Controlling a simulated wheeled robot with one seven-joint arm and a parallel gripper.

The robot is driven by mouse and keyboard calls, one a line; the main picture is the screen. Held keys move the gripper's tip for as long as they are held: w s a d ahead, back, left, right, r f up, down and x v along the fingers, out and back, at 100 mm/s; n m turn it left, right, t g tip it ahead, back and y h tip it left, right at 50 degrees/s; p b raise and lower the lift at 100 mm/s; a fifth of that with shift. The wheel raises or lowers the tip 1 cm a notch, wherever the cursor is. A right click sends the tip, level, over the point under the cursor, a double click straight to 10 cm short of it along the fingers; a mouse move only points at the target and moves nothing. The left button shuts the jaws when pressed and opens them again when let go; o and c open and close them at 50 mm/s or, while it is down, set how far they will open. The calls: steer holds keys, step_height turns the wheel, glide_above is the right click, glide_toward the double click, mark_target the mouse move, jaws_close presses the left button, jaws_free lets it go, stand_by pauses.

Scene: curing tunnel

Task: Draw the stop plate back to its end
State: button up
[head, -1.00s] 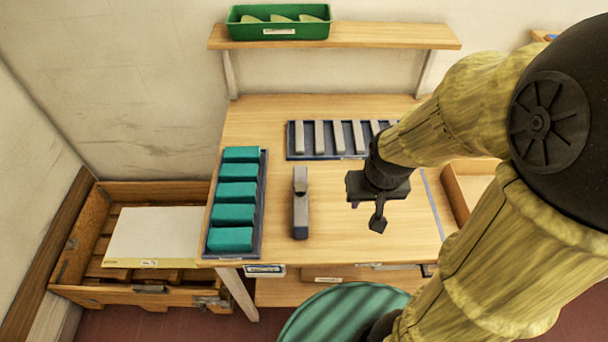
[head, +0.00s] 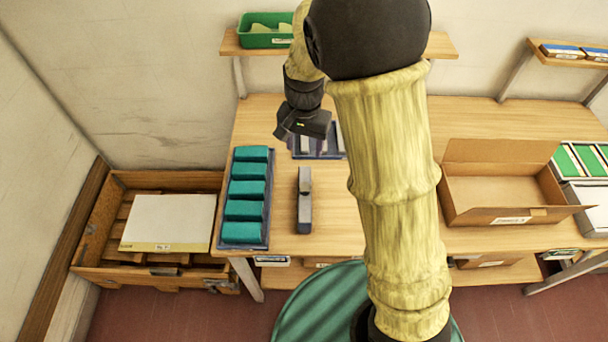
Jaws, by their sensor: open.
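A narrow grey fixture (head: 304,212) lies lengthwise on the wooden table, with a lighter grey raised block (head: 304,179) at its far end. I cannot tell for sure which part is the stop plate. My gripper (head: 303,128) is dark, open and empty. It hangs beyond the fixture's far end, in front of the blue tray of grey bars in this view. It appears apart from the fixture, and its fingers are hard to make out. My yellow arm hides the right part of that tray and the table's middle.
A blue tray (head: 217,238) of teal blocks is left of the fixture. A green bin (head: 267,40) sits on the rear shelf. An open cardboard box (head: 495,200) stands right of my arm. A wooden crate (head: 90,215) holding a pale board is at far left.

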steer(key=shift+d+f, duration=0.1)
steer(key=p, duration=0.4)
glide_toward(304, 187)
step_height(304, 187, down, 8)
steer(key=shift+f, duration=0.25)
stand_by(0.3)
steer(key=shift+d, duration=0.1)
jaws_close()
